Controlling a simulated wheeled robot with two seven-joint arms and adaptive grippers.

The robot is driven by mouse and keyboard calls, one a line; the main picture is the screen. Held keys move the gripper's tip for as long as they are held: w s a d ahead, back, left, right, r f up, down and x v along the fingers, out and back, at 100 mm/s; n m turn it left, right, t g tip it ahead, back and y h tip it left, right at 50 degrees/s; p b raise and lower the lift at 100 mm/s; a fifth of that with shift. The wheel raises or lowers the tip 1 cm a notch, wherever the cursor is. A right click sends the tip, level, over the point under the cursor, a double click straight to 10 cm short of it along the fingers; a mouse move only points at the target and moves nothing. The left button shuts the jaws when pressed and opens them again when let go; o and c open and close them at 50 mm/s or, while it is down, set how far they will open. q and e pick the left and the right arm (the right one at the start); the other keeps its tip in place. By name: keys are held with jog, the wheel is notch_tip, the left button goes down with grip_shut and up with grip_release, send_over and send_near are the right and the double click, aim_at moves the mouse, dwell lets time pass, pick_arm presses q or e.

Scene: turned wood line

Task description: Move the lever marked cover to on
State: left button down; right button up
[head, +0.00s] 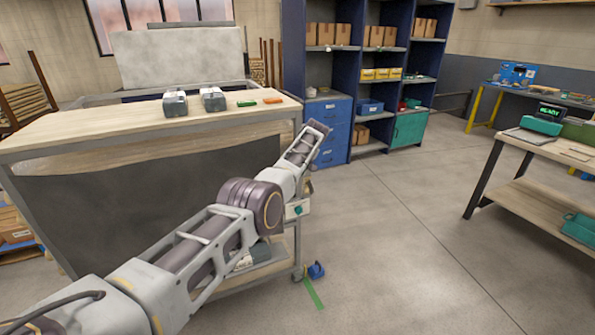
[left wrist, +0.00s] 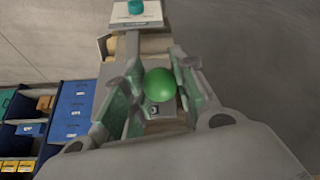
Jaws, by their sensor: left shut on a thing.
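In the left wrist view, a round green knob (left wrist: 160,85) sits between the two fingers of my left gripper (left wrist: 158,70). The gripper is shut on it. The lever's shaft is hidden behind the knob, and part of a pale plate (left wrist: 168,112) shows below it. I cannot read a cover or on marking. In the head view my left arm reaches past the right end of the wooden-topped bench, and its fingers and the green knob are hidden there. My right gripper is in neither view.
A white box with a teal button (head: 297,209) is close to my arm; it also shows in the wrist view (left wrist: 135,16). The bench top (head: 130,125) holds two grey devices. A blue shelf unit (head: 370,60) stands behind. Open floor (head: 420,200) lies right.

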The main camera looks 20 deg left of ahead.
pick_arm(q)
jog(key=c, duration=1.3)
grip_release()
jog(key=shift+w+a+r, duration=0.1)
jog(key=shift+a+r, duration=0.05)
jog(key=shift+r, duration=0.1)
jog(key=shift+c, duration=0.2)
jog(key=shift+o, duration=1.2)
jog(key=shift+f, duration=0.15)
jog(key=shift+d+r, duration=0.2)
jog(key=shift+r, duration=0.05)
jog(key=v, duration=1.1)
jog(key=shift+s+r, duration=0.2)
